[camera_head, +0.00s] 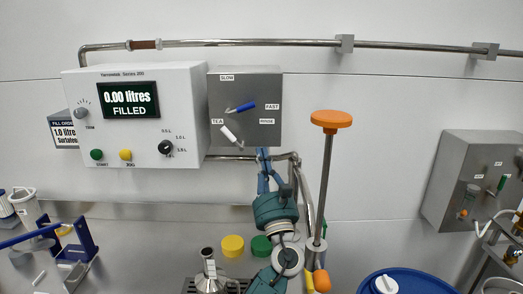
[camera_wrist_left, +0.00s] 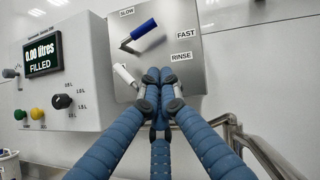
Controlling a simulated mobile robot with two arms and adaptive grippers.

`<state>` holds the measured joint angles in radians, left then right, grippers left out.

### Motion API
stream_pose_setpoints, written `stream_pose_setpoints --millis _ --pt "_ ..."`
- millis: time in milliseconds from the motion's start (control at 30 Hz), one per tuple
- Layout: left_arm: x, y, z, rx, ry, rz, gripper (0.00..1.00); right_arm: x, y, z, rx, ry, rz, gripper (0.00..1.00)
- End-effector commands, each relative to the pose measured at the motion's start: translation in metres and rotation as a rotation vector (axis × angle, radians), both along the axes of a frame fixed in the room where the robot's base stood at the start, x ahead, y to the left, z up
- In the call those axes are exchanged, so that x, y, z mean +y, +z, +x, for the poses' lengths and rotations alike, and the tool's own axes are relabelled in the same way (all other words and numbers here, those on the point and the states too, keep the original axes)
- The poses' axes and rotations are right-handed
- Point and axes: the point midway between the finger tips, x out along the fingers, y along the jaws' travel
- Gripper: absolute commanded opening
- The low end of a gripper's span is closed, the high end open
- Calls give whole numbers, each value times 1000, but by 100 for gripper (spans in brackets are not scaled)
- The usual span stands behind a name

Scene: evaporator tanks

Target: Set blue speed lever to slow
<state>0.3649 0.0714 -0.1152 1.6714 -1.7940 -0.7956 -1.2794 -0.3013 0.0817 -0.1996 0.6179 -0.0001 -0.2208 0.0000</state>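The blue speed lever (camera_head: 243,107) is on a grey panel (camera_head: 265,135) on the wall. Its handle slants up to the right, toward the FAST label (camera_head: 272,107); the SLOW label (camera_head: 227,78) is at the panel's top left. The lever also shows in the left wrist view (camera_wrist_left: 141,31). A white lever (camera_head: 229,134) sits below it, between the TEA and RINSE labels. My left gripper (camera_head: 263,155) is at the panel's lower edge, below the blue lever and apart from it. Its fingertips (camera_wrist_left: 158,76) are together with nothing between them. My right gripper is not in view.
A white control box (camera_head: 185,120) with a display reading 0.00 litres FILLED is left of the panel. Metal pipes (camera_head: 300,180) and an orange-topped post (camera_head: 331,118) stand right of my left gripper. Open space lies before the panel.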

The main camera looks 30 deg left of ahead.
Motion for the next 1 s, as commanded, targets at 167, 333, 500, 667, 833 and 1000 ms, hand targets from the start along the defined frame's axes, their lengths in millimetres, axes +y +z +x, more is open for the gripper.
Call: stream_pose_setpoints --millis 167,333,500,667,833,1000 --pt "24 27 24 0 2 2 0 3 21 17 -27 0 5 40" --pt "45 44 45 0 2 1 0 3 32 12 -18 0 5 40" --pt "54 67 44 -1 0 -1 0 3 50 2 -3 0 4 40" --pt "58 75 44 0 0 -2 0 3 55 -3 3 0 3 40" --pt "59 75 44 0 0 -2 0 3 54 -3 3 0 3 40" --pt "59 75 44 -1 0 -1 0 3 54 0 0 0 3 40"
